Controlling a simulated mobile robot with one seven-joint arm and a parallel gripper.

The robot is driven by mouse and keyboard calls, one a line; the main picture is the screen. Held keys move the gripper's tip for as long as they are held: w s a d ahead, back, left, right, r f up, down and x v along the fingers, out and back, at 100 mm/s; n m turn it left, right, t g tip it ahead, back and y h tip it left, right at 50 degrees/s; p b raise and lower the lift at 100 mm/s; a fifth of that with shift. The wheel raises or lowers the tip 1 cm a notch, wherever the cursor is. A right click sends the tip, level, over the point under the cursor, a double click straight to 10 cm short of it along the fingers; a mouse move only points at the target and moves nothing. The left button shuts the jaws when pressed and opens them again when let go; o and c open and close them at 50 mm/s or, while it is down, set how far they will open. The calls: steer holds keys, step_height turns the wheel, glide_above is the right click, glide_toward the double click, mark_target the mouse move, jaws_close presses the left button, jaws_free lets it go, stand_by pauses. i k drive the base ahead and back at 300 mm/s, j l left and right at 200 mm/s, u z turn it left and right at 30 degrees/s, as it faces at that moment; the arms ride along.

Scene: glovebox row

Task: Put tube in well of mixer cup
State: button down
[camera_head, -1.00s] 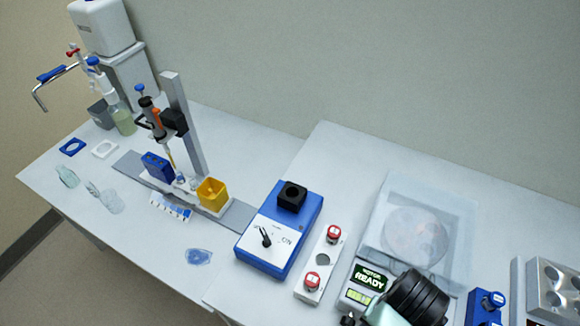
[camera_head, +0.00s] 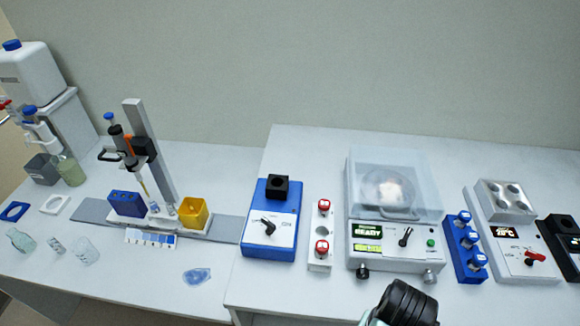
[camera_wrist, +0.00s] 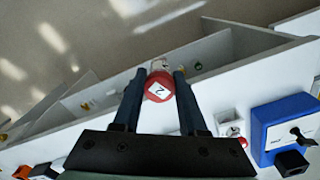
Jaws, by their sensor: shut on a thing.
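My gripper (camera_wrist: 158,76) is shut on a tube with a red cap (camera_wrist: 160,86), seen from above in the wrist view; its white label bears a mark like a 2 or N. The tube's lower body is hidden under the cap. The mixer is a blue box (camera_head: 255,246) with a white front panel and a knob. Its black cup (camera_head: 278,187) with a dark round well stands at the back of its top. In the wrist view the mixer (camera_wrist: 285,112) is at the right, its cup (camera_wrist: 291,163) below; the held tube is well apart from it.
A white rack (camera_head: 319,226) beside the mixer holds two red-capped tubes (camera_head: 324,206) with an empty hole between. A lidded centrifuge (camera_head: 393,240), a blue rack (camera_head: 464,247) and a heater block (camera_head: 512,240) stand right. A pipette stand (camera_head: 150,155) stands left.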

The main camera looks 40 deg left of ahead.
mark_target(277, 191)
steer(key=u, duration=0.35)
steer(key=i+l+u, duration=0.1)
steer(key=u, duration=0.25)
steer(key=l+u, duration=0.15)
steer(key=u, duration=0.25)
